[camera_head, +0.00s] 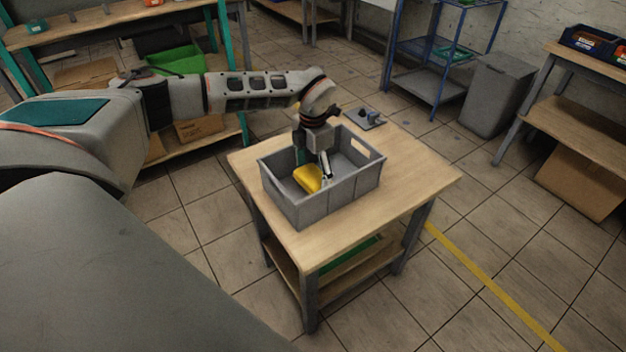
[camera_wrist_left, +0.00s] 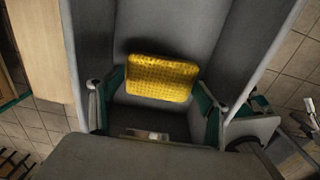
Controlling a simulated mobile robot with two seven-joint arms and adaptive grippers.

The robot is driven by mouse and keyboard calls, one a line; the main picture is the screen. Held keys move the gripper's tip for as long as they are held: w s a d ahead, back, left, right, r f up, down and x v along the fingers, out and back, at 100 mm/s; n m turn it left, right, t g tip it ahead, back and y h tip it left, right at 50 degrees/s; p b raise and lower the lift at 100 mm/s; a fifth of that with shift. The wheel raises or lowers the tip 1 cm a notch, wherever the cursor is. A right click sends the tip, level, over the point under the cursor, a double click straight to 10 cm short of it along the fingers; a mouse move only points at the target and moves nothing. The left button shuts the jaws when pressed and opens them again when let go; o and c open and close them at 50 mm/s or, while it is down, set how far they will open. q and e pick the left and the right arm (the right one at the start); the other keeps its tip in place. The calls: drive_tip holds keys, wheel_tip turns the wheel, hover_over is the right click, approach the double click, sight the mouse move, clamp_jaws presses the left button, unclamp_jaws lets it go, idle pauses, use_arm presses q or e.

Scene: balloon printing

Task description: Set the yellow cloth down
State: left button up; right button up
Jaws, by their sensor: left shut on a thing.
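The yellow cloth (camera_head: 308,178) is inside the grey crate (camera_head: 338,194) on the wooden table. My left gripper (camera_head: 325,168) reaches down into the crate from above and is shut on the cloth. In the left wrist view the yellow cloth (camera_wrist_left: 162,77) shows as a flat, textured pad between the two fingers of my left gripper (camera_wrist_left: 160,100). The crate's grey inner wall and floor lie behind it. I cannot tell whether the cloth touches the crate floor. My right gripper is not in view.
The wooden table (camera_head: 405,185) has bare top around the crate, mostly to the right. A grey bin (camera_head: 495,95) and a blue shelf (camera_head: 440,55) stand behind. A workbench with a green crate (camera_head: 177,60) is at the back left.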

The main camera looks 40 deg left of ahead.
sight(313, 175)
use_arm(q)
wheel_tip(313, 175, down, 3)
drive_tip(key=shift+f, duration=0.1)
drive_tip(key=shift+f, duration=0.2)
drive_tip(key=o, duration=1)
drive_tip(key=shift+c, duration=0.2)
drive_tip(key=shift+r, duration=0.1)
wheel_tip(313, 175, up, 12)
drive_tip(key=p, duration=0.1)
